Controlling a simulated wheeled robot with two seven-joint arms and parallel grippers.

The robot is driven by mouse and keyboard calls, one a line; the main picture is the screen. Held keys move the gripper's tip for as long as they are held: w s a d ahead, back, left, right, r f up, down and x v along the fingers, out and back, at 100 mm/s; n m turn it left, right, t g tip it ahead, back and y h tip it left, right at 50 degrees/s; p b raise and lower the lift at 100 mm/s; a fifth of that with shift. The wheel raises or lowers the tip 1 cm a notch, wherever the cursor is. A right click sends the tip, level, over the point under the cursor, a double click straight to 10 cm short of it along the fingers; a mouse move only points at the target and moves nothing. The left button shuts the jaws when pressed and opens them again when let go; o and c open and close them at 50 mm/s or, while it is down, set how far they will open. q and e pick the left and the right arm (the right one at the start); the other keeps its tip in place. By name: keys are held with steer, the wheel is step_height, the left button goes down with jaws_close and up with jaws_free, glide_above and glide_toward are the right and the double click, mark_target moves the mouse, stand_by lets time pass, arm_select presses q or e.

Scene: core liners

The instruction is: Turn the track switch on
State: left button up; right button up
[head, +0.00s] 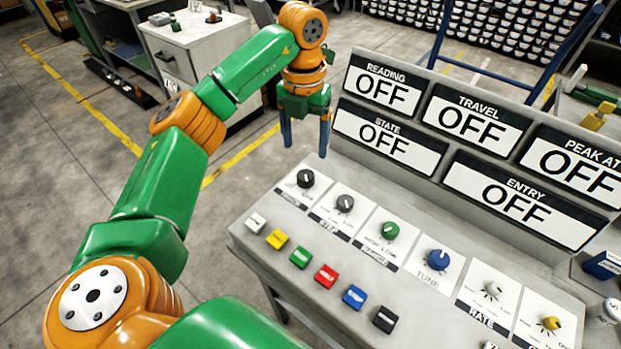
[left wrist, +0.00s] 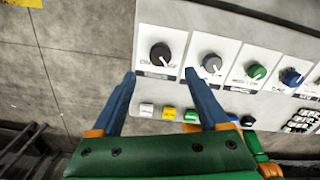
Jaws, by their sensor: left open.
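A grey control console (head: 262,232) carries a row of knobs. I cannot read a track label on any control, so I cannot tell which is the track switch. My left gripper (head: 305,146) is open and empty, pointing down above the console's left end. In the left wrist view its fingertips (left wrist: 159,74) frame the black knob (left wrist: 160,55), apart from it. My right gripper is not in view.
Coloured buttons, including a red one (head: 326,275), line the front edge. A white knob (head: 492,289) and a yellow knob (head: 551,323) are further right. Upright displays reading OFF, such as TRAVEL (head: 473,120), stand behind. Open floor (head: 60,200) lies left.

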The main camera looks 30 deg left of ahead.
mark_target(306, 175)
arm_select(q)
step_height(306, 175, down, 3)
steer(key=shift+s+r+b, duration=0.1)
steer(key=shift+r+b, duration=0.1)
steer(key=shift+b, duration=0.45)
step_height(306, 175, down, 7)
steer(key=shift+r+p, duration=0.1)
steer(key=shift+p, duration=0.4)
jaws_close()
